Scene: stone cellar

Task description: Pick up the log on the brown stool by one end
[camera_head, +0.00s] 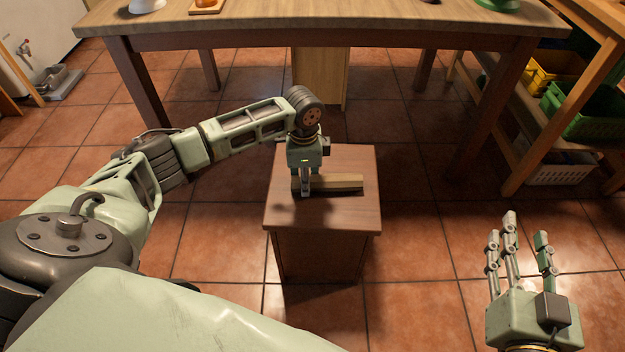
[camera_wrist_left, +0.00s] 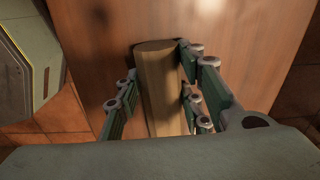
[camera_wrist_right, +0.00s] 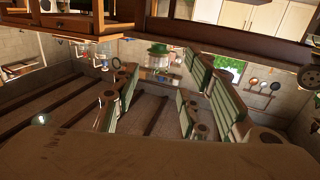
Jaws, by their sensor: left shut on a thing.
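The log (camera_head: 337,182) is a short pale-brown piece lying on top of the brown stool (camera_head: 345,216). In the head view its right part sticks out from my left gripper (camera_head: 304,186), which is at its left end. The left wrist view shows the log (camera_wrist_left: 158,85) between the fingers of my left gripper (camera_wrist_left: 160,112), with the stool top (camera_wrist_left: 95,40) behind it. The left gripper is shut on the log. The fingers hide part of its left end. My right gripper (camera_head: 518,243) is open and empty, with its fingers pointing up, right of the stool.
A shelf with yellow, green (camera_head: 575,112) and white crates is at the right. Tiled floor (camera_head: 425,270) is clear between the stool and my right gripper.

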